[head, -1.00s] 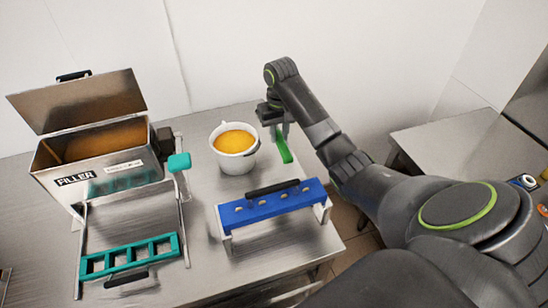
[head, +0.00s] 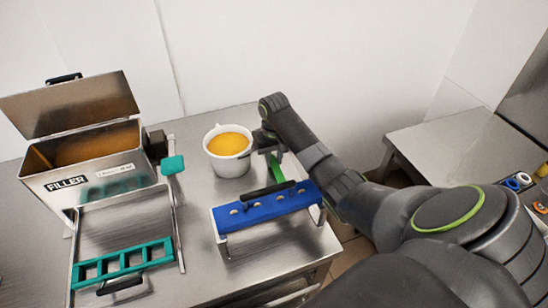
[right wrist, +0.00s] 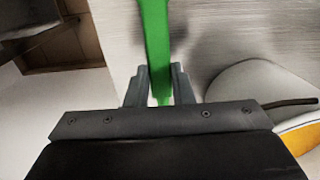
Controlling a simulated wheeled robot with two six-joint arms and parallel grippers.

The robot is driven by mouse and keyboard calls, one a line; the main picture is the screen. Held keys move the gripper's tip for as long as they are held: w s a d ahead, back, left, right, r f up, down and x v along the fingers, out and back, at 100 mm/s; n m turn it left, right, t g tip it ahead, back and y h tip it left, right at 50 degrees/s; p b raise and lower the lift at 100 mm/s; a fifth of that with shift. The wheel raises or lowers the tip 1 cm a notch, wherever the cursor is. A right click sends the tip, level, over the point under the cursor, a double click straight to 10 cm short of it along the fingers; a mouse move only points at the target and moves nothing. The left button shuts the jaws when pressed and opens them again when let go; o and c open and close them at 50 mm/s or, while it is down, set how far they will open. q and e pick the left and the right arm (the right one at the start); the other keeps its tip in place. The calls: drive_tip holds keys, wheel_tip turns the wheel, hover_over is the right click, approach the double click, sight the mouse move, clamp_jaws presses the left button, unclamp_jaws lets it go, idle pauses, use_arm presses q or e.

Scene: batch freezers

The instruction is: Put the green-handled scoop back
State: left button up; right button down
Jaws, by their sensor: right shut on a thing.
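The green-handled scoop (head: 276,167) is in my right gripper (head: 268,146), which is shut on its green handle. In the right wrist view the handle (right wrist: 155,40) runs between the two fingers (right wrist: 160,88). The scoop's bowl end cannot be made out. In the head view the gripper is just right of a white pot (head: 229,165) of orange-yellow mix. The handle's near end is close behind the blue bar; whether it touches anything there I cannot tell. My left gripper is not in view.
A blue bar mould (head: 262,212) stands in front of the scoop. A steel filler (head: 88,170) with raised lid and a teal frame (head: 122,262) are at the left. A second steel table (head: 450,140) is at the right, across a floor gap.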

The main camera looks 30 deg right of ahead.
drive_tip(key=c, duration=1.3)
unclamp_jaws()
drive_tip(key=shift+o, duration=0.2)
wheel_tip(320, 180, up, 7)
drive_tip(key=shift+r+b, duration=0.1)
drive_tip(key=shift+b, duration=0.3)
wheel_tip(320, 180, up, 5)
drive_tip(key=p, duration=0.4)
drive_tip(key=shift+p, duration=0.4)
drive_tip(key=shift+s, duration=0.1)
